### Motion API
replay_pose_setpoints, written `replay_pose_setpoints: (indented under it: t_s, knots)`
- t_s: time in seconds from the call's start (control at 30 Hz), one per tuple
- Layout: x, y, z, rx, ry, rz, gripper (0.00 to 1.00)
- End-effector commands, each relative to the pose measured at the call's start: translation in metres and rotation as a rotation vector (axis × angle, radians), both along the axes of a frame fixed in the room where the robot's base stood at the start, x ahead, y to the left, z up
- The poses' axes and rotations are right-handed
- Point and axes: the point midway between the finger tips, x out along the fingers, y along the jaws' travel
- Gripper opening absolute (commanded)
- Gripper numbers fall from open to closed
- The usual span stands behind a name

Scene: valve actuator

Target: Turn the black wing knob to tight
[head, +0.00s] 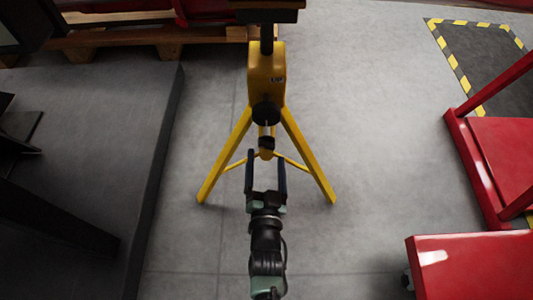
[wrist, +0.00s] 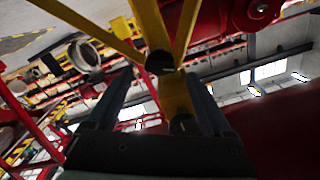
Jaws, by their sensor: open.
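The black wing knob (head: 266,112) sits on the near face of a yellow tripod stand (head: 266,70), low on its post. In the wrist view a dark round part (wrist: 183,124) on the yellow post, between the fingers, looks like this knob; its wing angle cannot be made out. My gripper (head: 266,160) is open and empty, its two fingers pointing toward the stand, short of the knob. In the wrist view the gripper (wrist: 158,78) has one finger on each side of the yellow post.
A smaller black part (head: 266,143) sits where the tripod braces meet, just beyond my fingertips. The legs spread to both sides. Red metal frames (head: 490,165) stand at the right, a dark platform (head: 110,150) at the left, a wooden pallet (head: 150,38) behind. Grey floor is clear between.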

Motion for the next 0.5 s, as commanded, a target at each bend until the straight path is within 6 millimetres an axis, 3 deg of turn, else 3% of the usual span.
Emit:
replay_pose_setpoints:
  t_s: [0.2,0.5]
  knots:
    - [0.029,0.0,-0.003,0.0,0.0,0.0,0.85]
    - [0.036,0.0,0.0,0.0,0.002,0.0,0.85]
